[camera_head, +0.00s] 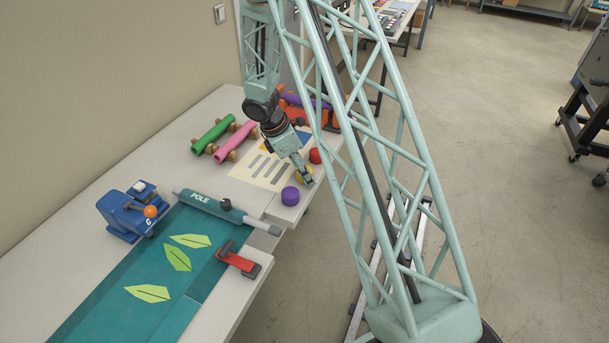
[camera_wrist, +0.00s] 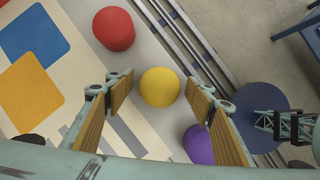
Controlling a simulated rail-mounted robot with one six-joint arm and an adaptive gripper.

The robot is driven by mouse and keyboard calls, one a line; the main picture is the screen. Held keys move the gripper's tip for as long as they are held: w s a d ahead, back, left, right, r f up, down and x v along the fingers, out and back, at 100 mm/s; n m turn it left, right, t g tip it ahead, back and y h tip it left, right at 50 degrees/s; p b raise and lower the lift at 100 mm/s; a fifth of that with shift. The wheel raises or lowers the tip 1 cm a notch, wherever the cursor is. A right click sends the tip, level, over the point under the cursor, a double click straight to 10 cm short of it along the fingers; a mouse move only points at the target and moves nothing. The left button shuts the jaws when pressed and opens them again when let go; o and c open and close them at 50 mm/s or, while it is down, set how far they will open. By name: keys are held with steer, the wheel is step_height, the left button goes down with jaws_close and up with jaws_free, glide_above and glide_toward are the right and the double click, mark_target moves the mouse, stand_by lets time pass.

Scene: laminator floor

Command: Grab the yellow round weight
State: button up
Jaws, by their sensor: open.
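The yellow round weight (camera_wrist: 160,87) shows in the wrist view between the two fingers of my gripper (camera_wrist: 160,108). The fingers are apart, with a gap on each side of the weight, and seem not to touch it. In the head view my gripper (camera_head: 307,179) points down over the table's right edge. Only a small part of the yellow weight (camera_head: 298,174) shows there, mostly hidden by my gripper.
A red weight (camera_head: 315,156) and a purple weight (camera_head: 290,196) stand close on either side. A printed sheet (camera_head: 262,170) lies to the left. Green (camera_head: 212,136) and pink (camera_head: 235,141) rolls rest behind. A teal pole (camera_head: 215,207) and red clamp (camera_head: 238,260) lie nearer.

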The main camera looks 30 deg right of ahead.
steer(key=shift+c, duration=0.3)
steer(key=c, duration=1)
steer(key=shift+r, duration=0.15)
steer(key=shift+r+p, duration=0.8)
steer(key=shift+r, duration=4.1)
